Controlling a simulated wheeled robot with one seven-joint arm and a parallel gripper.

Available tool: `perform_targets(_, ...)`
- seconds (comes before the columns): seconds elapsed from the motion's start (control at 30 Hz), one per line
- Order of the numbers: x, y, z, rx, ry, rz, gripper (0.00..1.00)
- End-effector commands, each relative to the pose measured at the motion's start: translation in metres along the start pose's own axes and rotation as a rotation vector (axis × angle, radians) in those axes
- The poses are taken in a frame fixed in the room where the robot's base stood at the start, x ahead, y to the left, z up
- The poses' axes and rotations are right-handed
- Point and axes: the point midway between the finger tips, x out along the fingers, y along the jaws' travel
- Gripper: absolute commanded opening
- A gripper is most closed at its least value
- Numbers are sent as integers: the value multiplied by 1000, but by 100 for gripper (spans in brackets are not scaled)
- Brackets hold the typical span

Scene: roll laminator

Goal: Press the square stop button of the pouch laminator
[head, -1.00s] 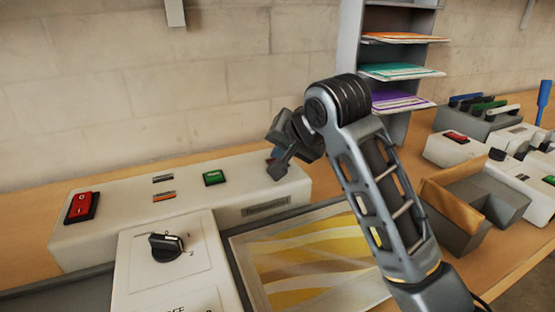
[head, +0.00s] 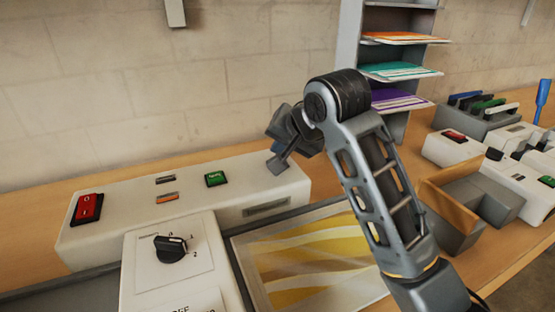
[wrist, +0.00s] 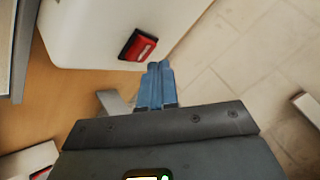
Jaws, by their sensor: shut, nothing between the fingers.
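A long white machine (head: 130,215) on the wooden table, which I take for the laminator, has a green button (head: 216,179) on top and a red rocker switch (head: 87,208) at its left end. In the wrist view a red square button (wrist: 138,45) with a pale marking, apparently the stop button, sits on a white housing (wrist: 95,25). My gripper (wrist: 158,68) is shut and empty, its blue fingertips just below and right of that button. I cannot tell if they touch it. In the head view my gripper is over the machine's right end and hides the button there.
A panel with a black knob (head: 171,248) stands in front of the machine. A yellow-patterned sheet (head: 310,255) lies to its right. A paper rack (head: 350,60) stands behind my arm. At the right are a grey tray (head: 480,210) and another white machine (head: 455,150).

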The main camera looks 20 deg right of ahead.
Motion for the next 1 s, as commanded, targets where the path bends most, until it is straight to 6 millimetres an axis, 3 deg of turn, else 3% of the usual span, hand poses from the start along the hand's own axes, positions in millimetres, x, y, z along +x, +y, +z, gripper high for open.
perform_targets(0.6,-33,-25,-24,-1,2,-2,0)
perform_targets(1.0,-35,-26,-25,0,0,0,0)
